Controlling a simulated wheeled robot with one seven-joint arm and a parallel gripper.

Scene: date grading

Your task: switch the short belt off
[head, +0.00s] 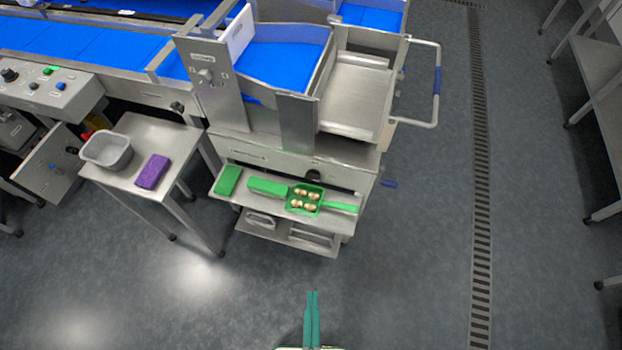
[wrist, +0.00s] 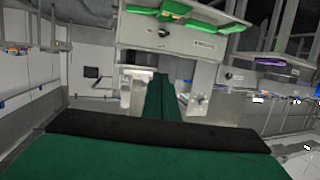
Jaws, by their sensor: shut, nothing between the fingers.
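A short blue belt (head: 285,62) lies in a steel frame at the upper middle of the head view. On the upright steel plate (head: 218,98) at its left end is a rotary switch (head: 205,74) with small markings around it; its setting is too small to read. My gripper (head: 313,294) shows at the bottom middle of the head view, over the floor, well apart from the switch. Its green fingers are shut together with nothing between them.
A side table (head: 125,180) carries a grey tub (head: 107,151) and a purple sponge (head: 153,172). A control box (head: 45,94) stands left. The floor before the shelf is clear.

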